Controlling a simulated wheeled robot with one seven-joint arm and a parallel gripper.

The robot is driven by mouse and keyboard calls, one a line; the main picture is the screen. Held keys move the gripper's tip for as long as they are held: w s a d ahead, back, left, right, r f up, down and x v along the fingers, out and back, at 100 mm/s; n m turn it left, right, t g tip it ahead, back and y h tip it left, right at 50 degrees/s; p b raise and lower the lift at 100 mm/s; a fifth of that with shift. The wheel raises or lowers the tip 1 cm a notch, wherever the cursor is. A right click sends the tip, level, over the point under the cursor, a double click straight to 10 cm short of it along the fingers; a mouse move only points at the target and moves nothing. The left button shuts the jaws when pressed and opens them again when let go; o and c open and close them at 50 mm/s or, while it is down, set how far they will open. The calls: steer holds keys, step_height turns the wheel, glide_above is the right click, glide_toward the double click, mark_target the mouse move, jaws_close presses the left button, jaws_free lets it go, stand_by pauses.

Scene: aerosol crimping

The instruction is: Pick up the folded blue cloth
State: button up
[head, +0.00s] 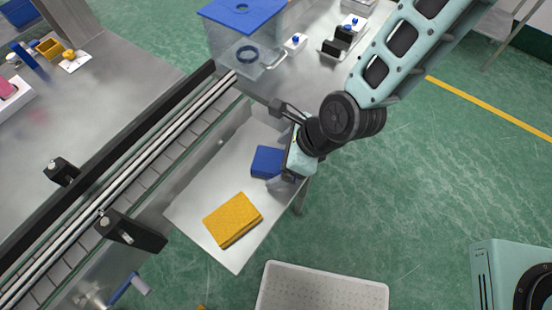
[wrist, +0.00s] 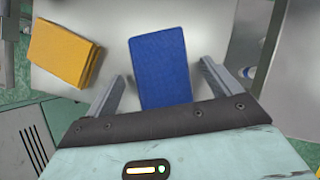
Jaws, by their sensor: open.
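The folded blue cloth (head: 267,162) lies on a white tray-like shelf (head: 190,212) beside the conveyor. My gripper (head: 284,143) is over the right side of the shelf and partly hides the cloth in the head view. In the wrist view the cloth (wrist: 160,70) is upright in the picture, its lower end between the two open fingers (wrist: 163,85). A gap shows on each side of it, and the fingers do not appear to touch it. Whether the fingertips reach down to its height is hard to tell.
A folded yellow cloth (head: 233,220) lies on the same shelf, nearer the front; it also shows in the wrist view (wrist: 62,52). The conveyor (head: 125,168) runs along the shelf's left. A clear box with a blue lid (head: 243,15) stands behind. A pale perforated tray (head: 320,290) is in front.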

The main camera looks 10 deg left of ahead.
steer(key=shift+a+f, duration=0.2)
steer(key=shift+f, duration=0.15)
steer(key=shift+f, duration=0.15)
steer(key=shift+c, duration=0.2)
steer(key=c, duration=1)
